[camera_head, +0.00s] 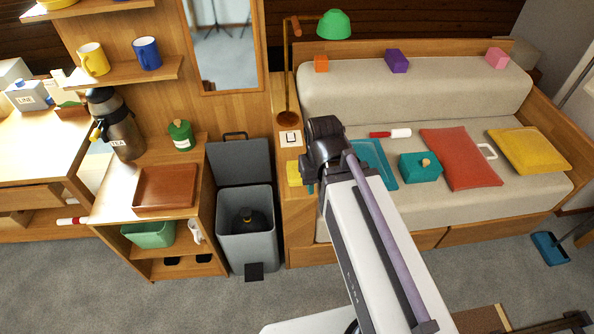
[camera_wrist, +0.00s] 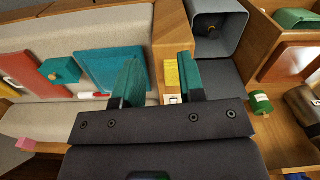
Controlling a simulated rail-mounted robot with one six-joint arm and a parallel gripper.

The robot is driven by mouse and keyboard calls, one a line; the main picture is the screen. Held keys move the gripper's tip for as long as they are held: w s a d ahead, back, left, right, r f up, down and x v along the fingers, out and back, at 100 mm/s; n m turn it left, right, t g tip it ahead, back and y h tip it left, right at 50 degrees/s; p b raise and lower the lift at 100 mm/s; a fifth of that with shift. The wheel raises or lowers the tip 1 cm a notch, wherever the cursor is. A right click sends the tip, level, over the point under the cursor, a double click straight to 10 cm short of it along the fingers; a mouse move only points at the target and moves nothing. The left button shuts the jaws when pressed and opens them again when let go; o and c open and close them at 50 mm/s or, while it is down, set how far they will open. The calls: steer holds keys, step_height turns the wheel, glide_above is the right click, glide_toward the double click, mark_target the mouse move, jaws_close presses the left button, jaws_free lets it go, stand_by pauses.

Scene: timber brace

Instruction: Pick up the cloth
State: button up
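A small flat yellow piece that looks like the cloth (camera_head: 294,173) lies on the wooden ledge at the left end of the sofa, partly hidden by my arm. In the wrist view the yellow cloth (camera_wrist: 171,73) shows between my fingers, farther off than the tips. My gripper (camera_wrist: 158,56) is open, with two teal-faced fingers apart and nothing between them. In the head view my wrist hides most of the gripper, just right of the cloth. I cannot tell the exact height of the fingers above the ledge.
A flat teal item (camera_head: 378,163), a teal box (camera_head: 420,166) and a red cushion (camera_head: 460,158) lie on the sofa seat. An open grey bin (camera_head: 246,225) stands left of the ledge. A lamp (camera_head: 334,24) with a green shade rises behind the ledge.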

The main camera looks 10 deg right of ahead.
steer(key=shift+o, duration=0.3)
steer(key=o, duration=1.1)
